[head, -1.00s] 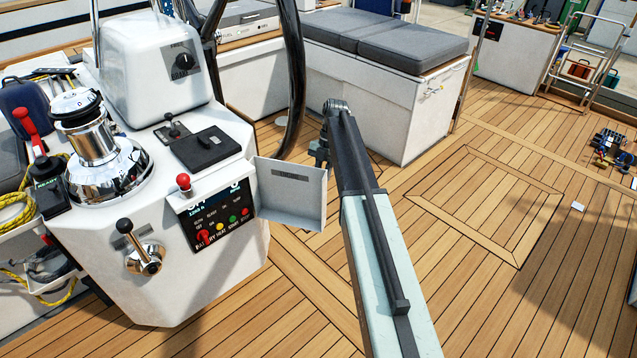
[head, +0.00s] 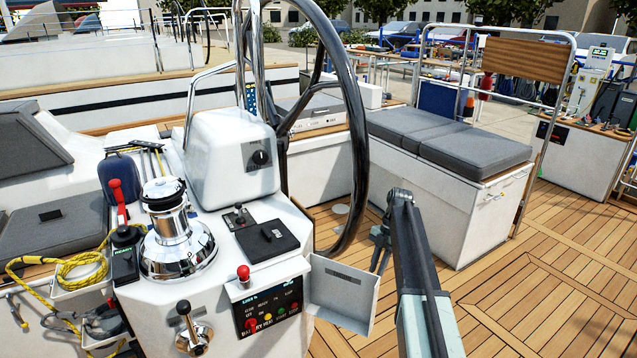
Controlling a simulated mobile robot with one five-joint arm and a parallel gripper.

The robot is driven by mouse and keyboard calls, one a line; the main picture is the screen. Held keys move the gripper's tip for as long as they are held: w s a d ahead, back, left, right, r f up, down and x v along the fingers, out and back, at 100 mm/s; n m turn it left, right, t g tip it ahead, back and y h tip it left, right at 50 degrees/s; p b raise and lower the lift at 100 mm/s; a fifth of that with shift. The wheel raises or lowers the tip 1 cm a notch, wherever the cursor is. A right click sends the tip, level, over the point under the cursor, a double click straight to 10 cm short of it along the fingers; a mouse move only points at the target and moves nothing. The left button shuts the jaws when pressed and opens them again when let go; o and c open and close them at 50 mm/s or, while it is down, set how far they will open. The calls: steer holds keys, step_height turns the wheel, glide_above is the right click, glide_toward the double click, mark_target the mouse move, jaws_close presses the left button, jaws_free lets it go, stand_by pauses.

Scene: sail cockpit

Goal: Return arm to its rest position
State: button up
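My arm (head: 418,275) reaches from the bottom edge of the head view up and away, with its far joint near the middle of the picture. My gripper (head: 379,262) hangs below that joint, small, dark and partly behind the arm. Its fingers are too small to read, and I see nothing clearly held in it. It shows just above and right of the open white flap (head: 345,297) on the console's panel. I cannot tell whether it touches the flap.
The white console (head: 150,310) stands left, with a chrome winch (head: 177,240), a red-knobbed lever (head: 244,274) and a button panel (head: 268,312). A dark steering wheel (head: 352,110) rises behind. A cushioned bench (head: 470,205) stands beyond the arm. Teak deck (head: 545,290) at right is clear.

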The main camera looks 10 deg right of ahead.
steer(key=s+a+r+m+t+h+p, duration=0.1)
steer(key=r+m+t+p, duration=0.1)
steer(key=m, duration=0.2)
steer(key=s+a+r+m+t+p, duration=0.1)
steer(key=a+r+m+t+p, duration=0.1)
steer(key=m, duration=0.3)
steer(key=s+a+r+m+t+h+p, duration=0.1)
steer(key=r+m+t+p, duration=0.1)
steer(key=m, duration=0.3)
steer(key=shift+s+a+r+h, duration=0.3)
steer(key=shift+a+r, duration=0.05)
steer(key=s+a+f+m+g+b, duration=0.2)
steer(key=s+a+f+m+b, duration=0.3)
steer(key=s, duration=0.4)
steer(key=s+a+f+m+g+b, duration=0.1)
steer(key=s+a+f+m+b, duration=0.25)
steer(key=s+m, duration=0.4)
step_height(320, 180, up, 21)
steer(key=s+n+p, duration=0.1)
steer(key=p, duration=2.1)
steer(key=shift+h, duration=0.3)
steer(key=shift+s+a+n, duration=0.1)
steer(key=shift+n, duration=0.15)
